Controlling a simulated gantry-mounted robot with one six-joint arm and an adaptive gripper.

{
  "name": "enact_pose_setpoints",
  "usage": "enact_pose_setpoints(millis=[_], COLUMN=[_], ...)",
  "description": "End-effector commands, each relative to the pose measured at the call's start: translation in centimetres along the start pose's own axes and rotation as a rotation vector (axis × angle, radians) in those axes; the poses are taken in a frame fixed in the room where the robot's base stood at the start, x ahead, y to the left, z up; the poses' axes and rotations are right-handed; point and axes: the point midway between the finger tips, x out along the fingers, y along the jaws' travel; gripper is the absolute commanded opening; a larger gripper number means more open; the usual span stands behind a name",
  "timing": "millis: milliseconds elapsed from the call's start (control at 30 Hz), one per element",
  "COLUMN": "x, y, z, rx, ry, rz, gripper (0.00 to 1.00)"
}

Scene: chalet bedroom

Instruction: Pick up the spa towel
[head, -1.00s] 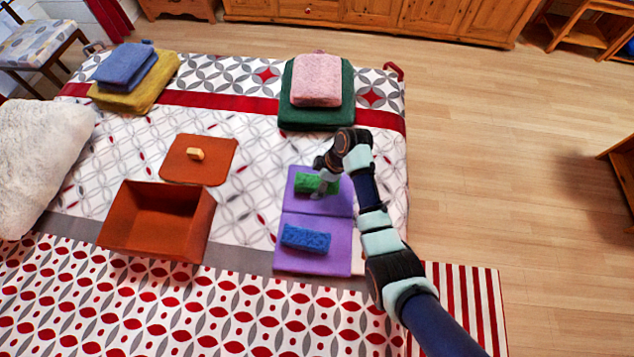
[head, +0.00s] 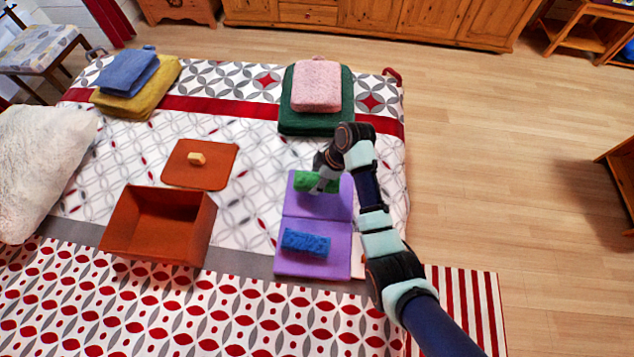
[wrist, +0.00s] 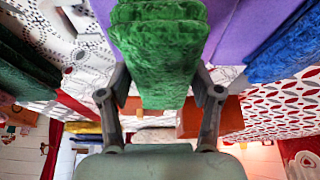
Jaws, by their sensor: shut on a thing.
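The green spa towel (head: 309,181), a small rolled or folded bundle, is at the far half of the purple mat (head: 301,207). My gripper (head: 320,184) is shut on it. In the wrist view, the towel (wrist: 160,60) fills the space between the two fingers of my gripper (wrist: 160,85), one on each side. I cannot tell whether its underside touches the mat. A similar blue towel (head: 305,240) lies on the near half of the mat; it also shows at the right in the wrist view (wrist: 285,45).
An open brown box (head: 205,230) and its lid with a knob (head: 215,170) lie left of the mat. Pink (head: 317,82) and dark green (head: 300,122) towels are stacked behind it. Blue and yellow towels (head: 165,75) are at the far left. Patterned cloth between is clear.

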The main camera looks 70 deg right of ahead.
Motion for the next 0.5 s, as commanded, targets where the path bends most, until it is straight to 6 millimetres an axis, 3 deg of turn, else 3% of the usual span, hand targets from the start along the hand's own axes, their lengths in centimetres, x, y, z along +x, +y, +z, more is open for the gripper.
enact_pose_setpoints(millis=[33,200,500], x=[-2.1,-7.7,-14.1], y=[0.1,0.1,0.0], z=[-0.9,-3.2,-5.8], rx=[-0.003,-0.003,0.000], ry=[0.002,0.002,0.001], rz=[0.006,0.006,0.002], gripper=[0.26,0.26,0.26])
